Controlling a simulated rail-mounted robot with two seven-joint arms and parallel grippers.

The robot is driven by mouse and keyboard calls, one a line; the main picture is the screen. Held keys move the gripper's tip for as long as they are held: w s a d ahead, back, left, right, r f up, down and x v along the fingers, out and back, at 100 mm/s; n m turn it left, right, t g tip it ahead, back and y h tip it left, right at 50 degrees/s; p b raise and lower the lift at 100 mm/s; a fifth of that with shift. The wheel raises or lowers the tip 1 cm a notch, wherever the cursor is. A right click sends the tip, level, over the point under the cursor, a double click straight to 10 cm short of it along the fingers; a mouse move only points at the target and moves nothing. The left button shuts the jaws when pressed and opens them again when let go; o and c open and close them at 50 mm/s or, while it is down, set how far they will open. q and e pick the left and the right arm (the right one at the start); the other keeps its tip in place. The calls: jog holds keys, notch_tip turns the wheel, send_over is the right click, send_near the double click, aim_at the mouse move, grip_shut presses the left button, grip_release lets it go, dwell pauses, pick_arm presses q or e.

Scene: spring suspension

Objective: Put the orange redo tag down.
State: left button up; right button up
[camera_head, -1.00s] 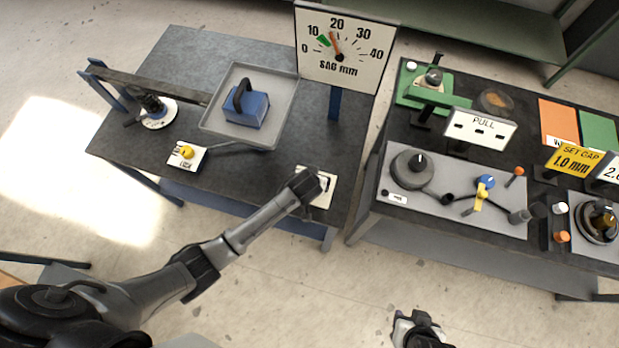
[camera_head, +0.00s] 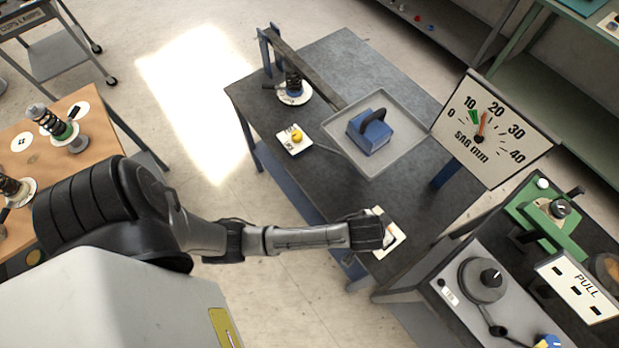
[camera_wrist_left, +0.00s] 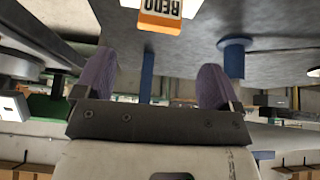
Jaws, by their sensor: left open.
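The orange tag (camera_wrist_left: 160,20) with a white label reading REDO shows at the top edge of the left wrist view, partly cut off. It appears upside down against the dark grey table surface. My left gripper (camera_wrist_left: 155,80) is open, its two purple-grey fingers apart with nothing between them. The tag lies beyond the fingertips, apart from them. In the head view my left gripper (camera_head: 372,232) is over a white card (camera_head: 392,243) at the near right edge of the dark table (camera_head: 335,62); the tag is not discernible there. My right gripper is not in view.
A grey tray (camera_head: 409,143) holding a blue weight (camera_head: 369,132) stands on the table. A sag gauge board (camera_head: 495,135) rises at its right. A yellow knob (camera_head: 296,136) sits on a white card. A second bench (camera_head: 480,258) is at lower right.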

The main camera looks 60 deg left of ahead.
pick_arm(q)
jog(key=s+a+r+m, duration=0.1)
jog(key=s+a, duration=0.1)
jog(key=s, duration=0.5)
jog(key=s+a+r+m+g, duration=0.1)
jog(key=s+a, duration=0.2)
jog(key=s, duration=0.4)
jog(key=s+a+r+m+g+h, duration=0.1)
jog(key=s+a+r, duration=0.1)
jog(key=s, duration=0.6)
jog(key=shift+a+m, duration=0.3)
jog(key=shift+a, duration=0.45)
jog(key=shift+w, duration=0.1)
